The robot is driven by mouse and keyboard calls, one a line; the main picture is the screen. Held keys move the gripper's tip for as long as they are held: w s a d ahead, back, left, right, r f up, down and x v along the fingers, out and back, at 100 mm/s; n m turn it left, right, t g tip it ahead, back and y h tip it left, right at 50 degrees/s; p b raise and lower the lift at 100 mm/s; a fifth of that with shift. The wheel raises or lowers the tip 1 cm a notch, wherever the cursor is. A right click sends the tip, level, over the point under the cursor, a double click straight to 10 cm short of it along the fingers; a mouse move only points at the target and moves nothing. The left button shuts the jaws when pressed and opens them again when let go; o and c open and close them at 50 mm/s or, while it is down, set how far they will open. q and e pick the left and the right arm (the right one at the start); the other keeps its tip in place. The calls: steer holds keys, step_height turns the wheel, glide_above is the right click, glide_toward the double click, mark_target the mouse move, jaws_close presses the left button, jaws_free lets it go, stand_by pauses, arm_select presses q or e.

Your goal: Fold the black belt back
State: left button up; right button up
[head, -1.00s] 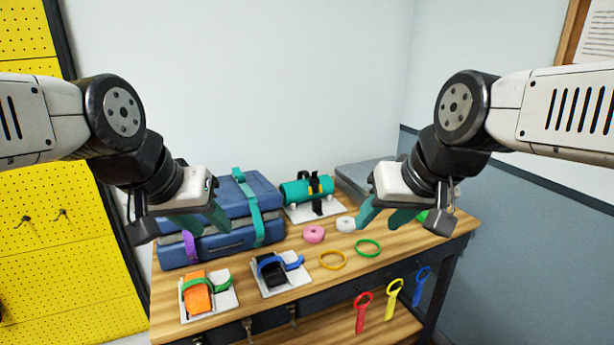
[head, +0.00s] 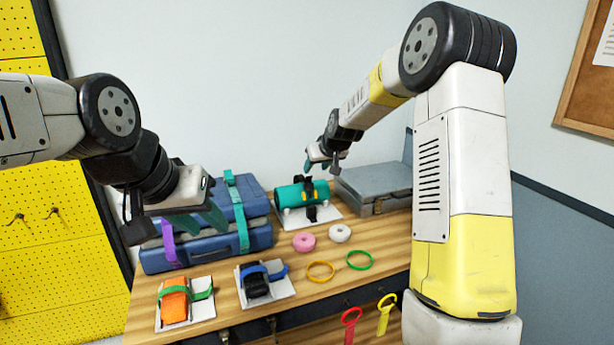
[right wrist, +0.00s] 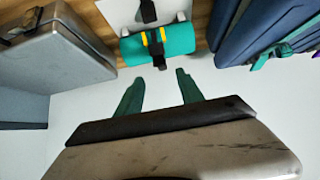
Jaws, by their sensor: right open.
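The black belt (head: 309,190) runs over a teal roll (head: 289,195) on a white board (head: 327,213) at the back of the bench. In the right wrist view the belt (right wrist: 149,12) crosses the roll (right wrist: 179,39) between yellow marks, and a black end hangs at the roll's near side. My right gripper (head: 322,165) is above and just behind the roll, apart from it. Its two green fingers (right wrist: 159,82) are spread and empty, pointing at the belt. My left gripper (head: 205,215) is in front of the blue suitcases; its jaw gap is unclear.
Blue strapped suitcases (head: 205,244) stand left of the roll and a grey case (head: 375,184) right of it. Boards with an orange block (head: 174,303) and a black block (head: 256,288), plus tape rolls and rings, lie in front.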

steer(key=x, duration=0.9)
steer(key=shift+w+f, duration=0.25)
steer(key=shift+w, duration=0.05)
jaws_close()
stand_by(1.1)
